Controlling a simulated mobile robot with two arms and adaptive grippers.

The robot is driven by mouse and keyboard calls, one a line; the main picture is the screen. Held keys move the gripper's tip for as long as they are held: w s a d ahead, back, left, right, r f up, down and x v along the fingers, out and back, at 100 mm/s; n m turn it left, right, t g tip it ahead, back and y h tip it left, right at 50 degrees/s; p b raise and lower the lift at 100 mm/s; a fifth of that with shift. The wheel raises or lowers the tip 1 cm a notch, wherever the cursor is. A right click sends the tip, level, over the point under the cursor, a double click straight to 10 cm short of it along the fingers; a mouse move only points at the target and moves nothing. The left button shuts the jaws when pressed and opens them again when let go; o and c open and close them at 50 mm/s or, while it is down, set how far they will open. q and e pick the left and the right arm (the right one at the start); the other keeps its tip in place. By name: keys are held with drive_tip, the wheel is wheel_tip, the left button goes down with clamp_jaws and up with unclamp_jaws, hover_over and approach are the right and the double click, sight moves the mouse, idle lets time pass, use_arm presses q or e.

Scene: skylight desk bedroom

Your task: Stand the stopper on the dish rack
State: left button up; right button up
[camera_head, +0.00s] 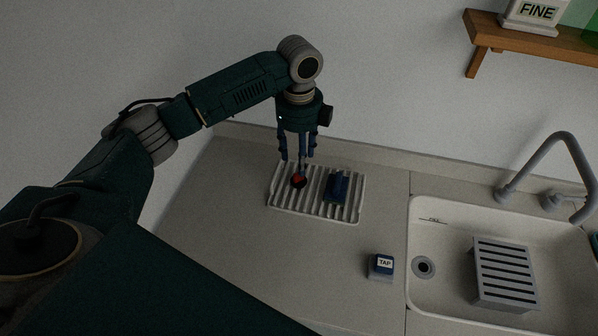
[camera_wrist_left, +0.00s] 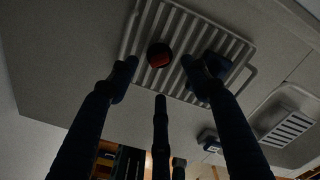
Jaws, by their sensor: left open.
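A small round dark thing with a red top, which looks like the stopper (camera_head: 299,181), rests on the left part of the pale ribbed dish rack (camera_head: 325,207). I cannot tell if it stands upright. In the left wrist view, the stopper (camera_wrist_left: 159,56) lies on the ribs of the rack (camera_wrist_left: 137,32). My left gripper (camera_head: 298,160) points down above the stopper, fingers spread, open and empty. In the left wrist view, the open fingers (camera_wrist_left: 160,75) reach toward the rack with the stopper between and beyond their tips. My right gripper is not in view.
A dark blue object (camera_head: 337,187) sits on the rack, right of the stopper. A small block labelled TAP (camera_head: 381,266) stands on the counter. The sink (camera_head: 450,216) holds a grey slotted box (camera_head: 505,272). The counter left of the rack is clear.

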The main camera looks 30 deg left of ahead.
use_arm(q)
drive_tip(key=shift+r+b, duration=0.3)
drive_tip(key=shift+r, duration=1.8)
